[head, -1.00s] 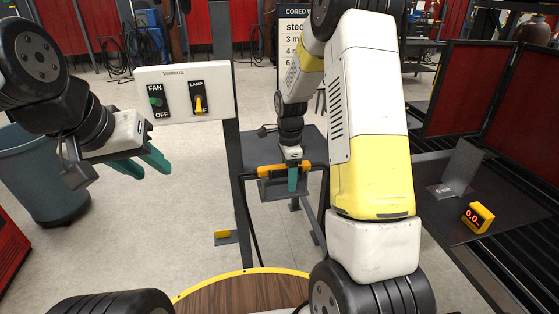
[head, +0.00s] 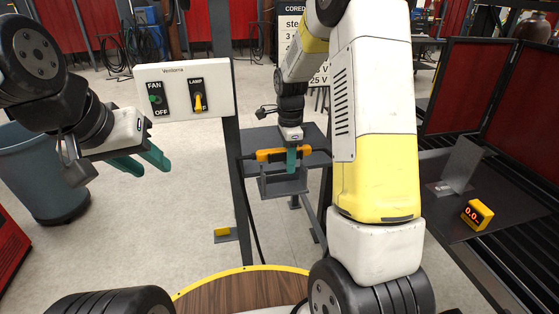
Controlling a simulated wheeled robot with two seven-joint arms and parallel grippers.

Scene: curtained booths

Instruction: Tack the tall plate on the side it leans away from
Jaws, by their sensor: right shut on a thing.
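The tall plate (head: 462,166) is a grey sheet standing on a flat base plate (head: 438,190) on the dark bench at the right. In the picture its top sits to the right of its foot. My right gripper (head: 291,160) is shut on an orange tool with black ends (head: 269,155), seemingly a torch. It is over a grey open holder (head: 283,185) on a small stand, far from the plate. Whether the tool still touches the holder is unclear. My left gripper (head: 143,161) is open and empty, below the switch panel.
A yellow display (head: 477,215) reading 0.0 stands on the bench near the plate. A white panel (head: 216,83) carries a FAN switch (head: 157,99) and a yellow-levered LAMP switch (head: 198,101). A bin (head: 45,180) stands at left. Red screens (head: 470,90) back the bench.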

